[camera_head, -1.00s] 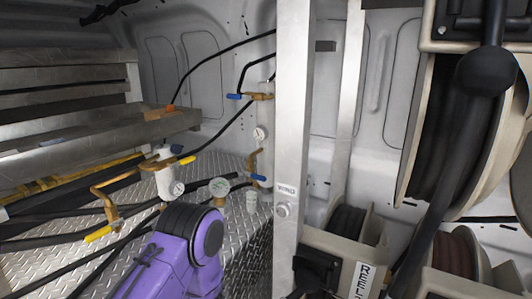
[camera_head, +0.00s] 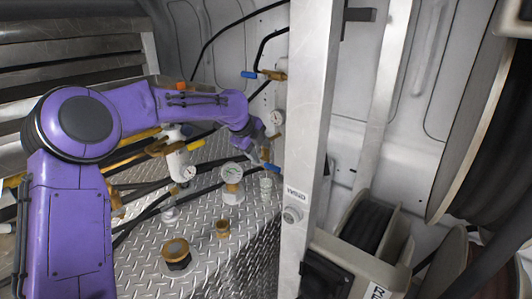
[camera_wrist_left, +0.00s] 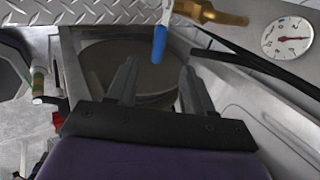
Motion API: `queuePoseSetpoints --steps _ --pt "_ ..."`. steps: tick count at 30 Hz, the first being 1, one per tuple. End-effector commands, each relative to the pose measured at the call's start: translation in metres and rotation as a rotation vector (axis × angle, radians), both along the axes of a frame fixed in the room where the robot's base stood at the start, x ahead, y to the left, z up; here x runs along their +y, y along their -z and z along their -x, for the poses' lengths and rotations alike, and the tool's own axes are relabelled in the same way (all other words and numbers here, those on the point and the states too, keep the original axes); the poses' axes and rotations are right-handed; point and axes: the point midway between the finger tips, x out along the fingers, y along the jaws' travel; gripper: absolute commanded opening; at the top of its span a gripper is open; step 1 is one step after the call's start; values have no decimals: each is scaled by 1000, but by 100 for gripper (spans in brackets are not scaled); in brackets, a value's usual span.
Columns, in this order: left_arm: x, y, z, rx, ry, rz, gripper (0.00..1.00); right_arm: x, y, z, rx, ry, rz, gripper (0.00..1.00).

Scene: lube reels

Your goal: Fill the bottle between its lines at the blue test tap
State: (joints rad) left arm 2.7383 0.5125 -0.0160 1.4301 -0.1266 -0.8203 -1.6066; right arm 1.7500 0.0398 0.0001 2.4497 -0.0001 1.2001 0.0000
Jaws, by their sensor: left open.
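A lower brass tap with a blue handle (camera_head: 271,167) is beside the silver post in the head view. A small pale, see-through container (camera_head: 266,184), possibly the bottle, stands just below it; its lines and any liquid are too small to see. My left gripper (camera_head: 258,155) is close to this tap, partly hidden by its own wrist. In the left wrist view its two fingers (camera_wrist_left: 158,75) are open and empty, with a blue handle (camera_wrist_left: 160,46) hanging at the gap between the fingertips. I cannot tell whether they touch it. My right gripper is not in view.
An upper blue-handled tap (camera_head: 250,75) is on the wall. Gauges (camera_head: 232,173) and yellow-handled valves (camera_head: 195,146) stand near my left arm.

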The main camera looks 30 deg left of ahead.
Motion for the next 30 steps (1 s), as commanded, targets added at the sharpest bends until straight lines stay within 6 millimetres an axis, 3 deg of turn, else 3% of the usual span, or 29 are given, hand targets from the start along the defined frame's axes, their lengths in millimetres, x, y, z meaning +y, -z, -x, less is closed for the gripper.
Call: queuePoseSetpoints --steps 6,12,23,27,28,30 --pt "-4 39 -27 6 1 0 52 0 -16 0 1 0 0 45" --pt "-4 66 -44 4 -3 1 52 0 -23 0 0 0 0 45" --pt "-3 73 -47 0 -5 2 52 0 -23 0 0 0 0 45" --pt "-4 74 -47 0 -5 2 6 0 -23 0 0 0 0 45" --pt "-4 74 -47 0 -5 2 0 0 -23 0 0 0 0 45" --pt "-4 74 -47 1 -5 2 0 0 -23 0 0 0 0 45"
